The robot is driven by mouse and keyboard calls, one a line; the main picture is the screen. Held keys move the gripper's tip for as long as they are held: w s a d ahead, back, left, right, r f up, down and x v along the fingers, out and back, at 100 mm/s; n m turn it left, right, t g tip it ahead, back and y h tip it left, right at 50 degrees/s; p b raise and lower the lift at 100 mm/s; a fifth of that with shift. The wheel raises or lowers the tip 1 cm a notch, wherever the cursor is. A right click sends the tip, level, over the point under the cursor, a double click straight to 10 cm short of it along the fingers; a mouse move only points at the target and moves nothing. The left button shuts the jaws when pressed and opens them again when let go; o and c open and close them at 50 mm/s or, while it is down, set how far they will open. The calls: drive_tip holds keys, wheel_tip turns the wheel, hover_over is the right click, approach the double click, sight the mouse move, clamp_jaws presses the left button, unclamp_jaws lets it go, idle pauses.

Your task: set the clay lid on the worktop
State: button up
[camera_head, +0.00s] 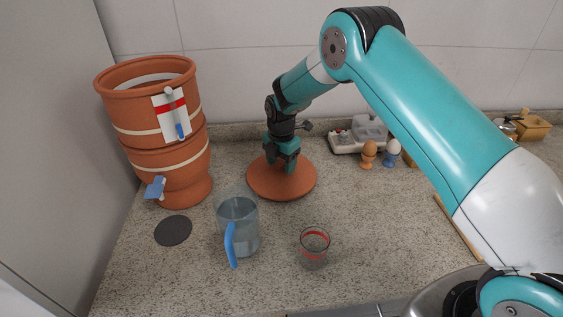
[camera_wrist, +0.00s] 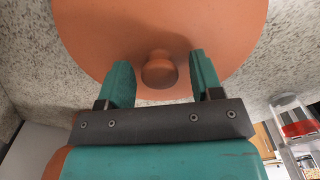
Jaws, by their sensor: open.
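The clay lid (camera_head: 265,186) is a round orange-brown disc lying on the speckled worktop (camera_head: 355,215), right of the clay filter pot. In the wrist view the lid (camera_wrist: 100,30) shows its round knob (camera_wrist: 159,70) between my fingers. My gripper (camera_head: 283,168) points down over the middle of the lid. In the wrist view my gripper (camera_wrist: 160,80) is open, with a finger on each side of the knob and visible gaps to it. The head view hides the knob behind the gripper.
The open-topped clay pot (camera_head: 160,155) stands at the left, with a dark round mat (camera_head: 173,230) before it. A clear jug with a blue handle (camera_head: 238,225) and a red-banded glass (camera_head: 314,245) stand in front. Egg cups (camera_head: 369,160) and a grey-white appliance (camera_head: 362,132) are behind right.

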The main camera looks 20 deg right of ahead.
sight(281, 162)
wheel_tip(281, 162, up, 12)
drive_tip(key=b, duration=0.4)
drive_tip(key=s+a+r+m+y, duration=0.1)
drive_tip(key=s+a+r+m, duration=0.1)
drive_tip(key=s+r+m, duration=0.4)
drive_tip(key=s+a+r+m+y, duration=0.1)
drive_tip(key=s+m, duration=0.5)
drive_tip(key=s, duration=1)
drive_tip(key=s+a+r+m+y, duration=0.1)
drive_tip(key=s+r+m, duration=0.3)
drive_tip(key=s, duration=1.2)
drive_tip(key=shift+a+r+m+y+p, duration=0.15)
drive_tip(key=shift+a+m+y+p, duration=0.15)
drive_tip(key=shift+m+y, duration=0.45)
